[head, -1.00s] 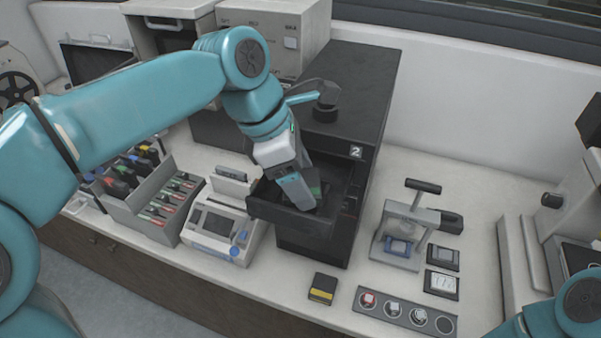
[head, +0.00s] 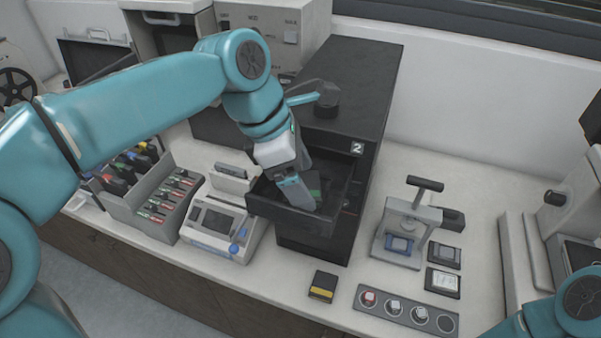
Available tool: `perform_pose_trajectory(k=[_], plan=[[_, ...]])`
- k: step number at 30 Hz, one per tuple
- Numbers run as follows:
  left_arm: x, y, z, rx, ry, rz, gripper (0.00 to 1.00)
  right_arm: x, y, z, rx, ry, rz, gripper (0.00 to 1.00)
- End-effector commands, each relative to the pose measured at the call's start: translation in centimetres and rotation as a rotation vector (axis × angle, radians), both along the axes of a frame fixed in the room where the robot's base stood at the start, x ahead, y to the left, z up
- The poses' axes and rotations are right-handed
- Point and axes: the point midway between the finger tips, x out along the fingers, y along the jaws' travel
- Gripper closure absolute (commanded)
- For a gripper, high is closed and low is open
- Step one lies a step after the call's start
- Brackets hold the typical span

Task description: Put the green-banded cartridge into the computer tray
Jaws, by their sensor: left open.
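The open tray (head: 280,216) sticks out from the front of a tall black computer cabinet (head: 348,90) marked 2. My left gripper (head: 305,203) reaches down into this tray and is open. A dark cartridge with a green band (head: 315,194) shows in the tray beside the fingers. The fingers and tray wall hide much of it, so I cannot tell whether it touches them. My right gripper is out of view; only part of my right arm shows at the lower right.
A yellow-banded cartridge (head: 323,286) lies on the counter in front of the cabinet. A small press (head: 408,230) stands to the right, behind a strip of round sockets (head: 407,311). A rack (head: 150,205) and a console with a screen (head: 220,228) stand to the left.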

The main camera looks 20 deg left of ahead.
Motion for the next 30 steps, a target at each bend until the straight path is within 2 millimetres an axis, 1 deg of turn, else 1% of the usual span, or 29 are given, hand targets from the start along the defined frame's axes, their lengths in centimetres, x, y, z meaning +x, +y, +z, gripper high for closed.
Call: perform_pose_trajectory(k=[13,16,18,20,27,30], plan=[[0.0,0.0,0.0,0.001,0.000,0.000,0.16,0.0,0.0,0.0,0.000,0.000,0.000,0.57],[0.0,0.0,0.6,0.001,-0.001,-0.001,0.16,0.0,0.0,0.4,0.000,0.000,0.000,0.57],[0.0,0.0,1.6,0.001,-0.002,0.000,0.16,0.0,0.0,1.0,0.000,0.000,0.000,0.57],[0.0,0.4,2.4,0.000,-0.005,0.001,0.16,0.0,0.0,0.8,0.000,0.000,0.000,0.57],[-0.9,2.5,8.0,-0.001,-0.004,0.002,0.16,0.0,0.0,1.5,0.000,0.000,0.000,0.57],[-1.2,3.3,9.9,-0.001,-0.004,0.002,0.16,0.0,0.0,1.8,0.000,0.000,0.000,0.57]])
